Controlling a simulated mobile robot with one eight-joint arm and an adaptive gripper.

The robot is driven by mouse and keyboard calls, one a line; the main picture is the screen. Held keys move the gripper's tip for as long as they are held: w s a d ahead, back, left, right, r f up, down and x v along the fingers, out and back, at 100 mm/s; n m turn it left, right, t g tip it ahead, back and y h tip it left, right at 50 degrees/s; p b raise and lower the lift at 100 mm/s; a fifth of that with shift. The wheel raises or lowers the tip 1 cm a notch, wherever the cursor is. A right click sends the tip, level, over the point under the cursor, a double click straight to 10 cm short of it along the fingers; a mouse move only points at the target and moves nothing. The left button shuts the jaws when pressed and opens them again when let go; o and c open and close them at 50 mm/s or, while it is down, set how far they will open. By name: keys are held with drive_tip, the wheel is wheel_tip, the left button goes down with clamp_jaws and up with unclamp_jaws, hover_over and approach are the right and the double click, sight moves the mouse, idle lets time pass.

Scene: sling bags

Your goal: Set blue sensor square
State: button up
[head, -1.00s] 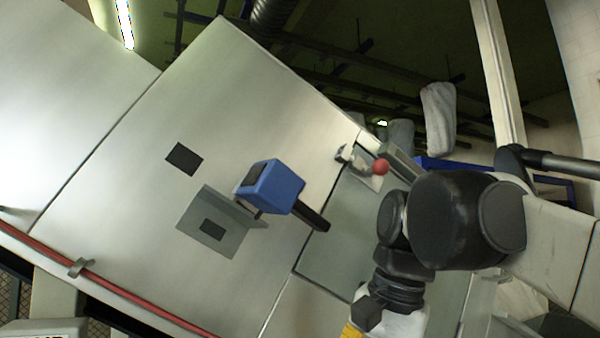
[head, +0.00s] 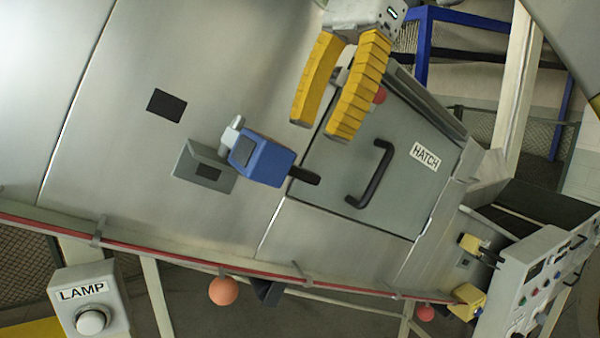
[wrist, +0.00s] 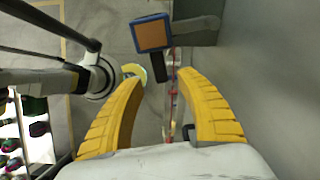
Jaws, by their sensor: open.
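The blue sensor (head: 265,162) is a boxy housing with a dark face and a black rod extending from its right end. It sits by a grey bracket plate (head: 190,178) on the sloping metal panel. In the wrist view the sensor (wrist: 153,33) shows an orange-brown face, beside a grey arm-like piece, beyond the fingertips. Its squareness to the bracket is unclear. My gripper (head: 320,130) has yellow ribbed fingers, open and empty, above and right of the sensor in the head view. In the wrist view, my gripper (wrist: 160,82) shows a clear gap between its fingers.
A hatch (head: 428,156) with a black handle (head: 380,178) lies right of the sensor. A red rail (head: 180,257) runs along the panel's lower edge. A lamp box (head: 88,300) stands lower left, a control box (head: 540,285) lower right.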

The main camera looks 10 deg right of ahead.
sight(302, 173)
drive_tip(key=x, duration=0.7)
drive_tip(key=shift+r, duration=0.1)
clamp_jaws()
